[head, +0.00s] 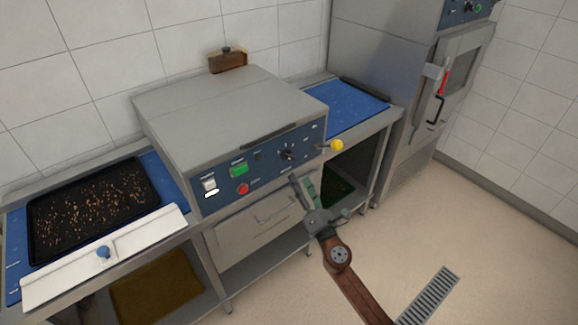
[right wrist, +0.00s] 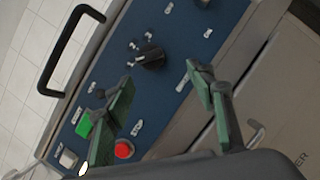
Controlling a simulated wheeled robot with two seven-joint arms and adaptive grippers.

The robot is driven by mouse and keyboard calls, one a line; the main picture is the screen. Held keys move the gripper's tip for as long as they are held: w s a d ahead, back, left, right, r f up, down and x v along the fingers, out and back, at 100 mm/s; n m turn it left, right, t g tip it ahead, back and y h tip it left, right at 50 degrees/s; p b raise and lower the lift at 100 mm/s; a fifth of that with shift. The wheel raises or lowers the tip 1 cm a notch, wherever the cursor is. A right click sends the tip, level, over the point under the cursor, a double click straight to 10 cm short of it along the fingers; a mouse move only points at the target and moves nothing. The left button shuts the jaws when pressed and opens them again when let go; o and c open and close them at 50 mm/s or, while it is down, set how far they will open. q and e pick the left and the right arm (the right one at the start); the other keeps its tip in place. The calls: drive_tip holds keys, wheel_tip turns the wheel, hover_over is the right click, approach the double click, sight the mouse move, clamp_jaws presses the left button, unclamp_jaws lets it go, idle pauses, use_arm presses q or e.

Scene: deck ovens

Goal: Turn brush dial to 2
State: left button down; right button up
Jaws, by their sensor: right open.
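The brush dial appears to be the black knob (head: 287,152) on the blue control panel at the front of the grey machine. My right gripper (head: 318,197) is in front of the panel, below and to the right of the knob. In the right wrist view its two green-padded fingers (right wrist: 160,82) are spread, with nothing between them. The knob shows beyond the fingertips, apart from them. My left gripper is not in view.
The panel also carries a green switch (head: 239,170), a red button (head: 242,188) and a white rocker switch (head: 209,184). A yellow ball-ended lever (head: 337,146) sticks out at its right. A black tray (head: 37,240) lies on the left. The floor at right is clear.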

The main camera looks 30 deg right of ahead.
sight(291, 160)
drive_tip(key=shift+n, duration=0.3)
drive_tip(key=w+r, duration=0.1)
drive_tip(key=w, duration=0.1)
drive_tip(key=w+r, duration=0.2)
drive_tip(key=w, duration=0.1)
drive_tip(key=shift+w+d+r+p, duration=0.25)
drive_tip(key=shift+w+d+p, duration=0.05)
drive_tip(key=shift+d+p, duration=0.05)
drive_tip(key=shift+w+d+r, duration=0.1)
drive_tip(key=shift+w+r, duration=0.05)
drive_tip(key=shift+w, duration=0.6)
drive_tip(key=c, duration=1.2)
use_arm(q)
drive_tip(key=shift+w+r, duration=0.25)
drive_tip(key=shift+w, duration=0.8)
use_arm(e)
drive_tip(key=shift+o, duration=0.2)
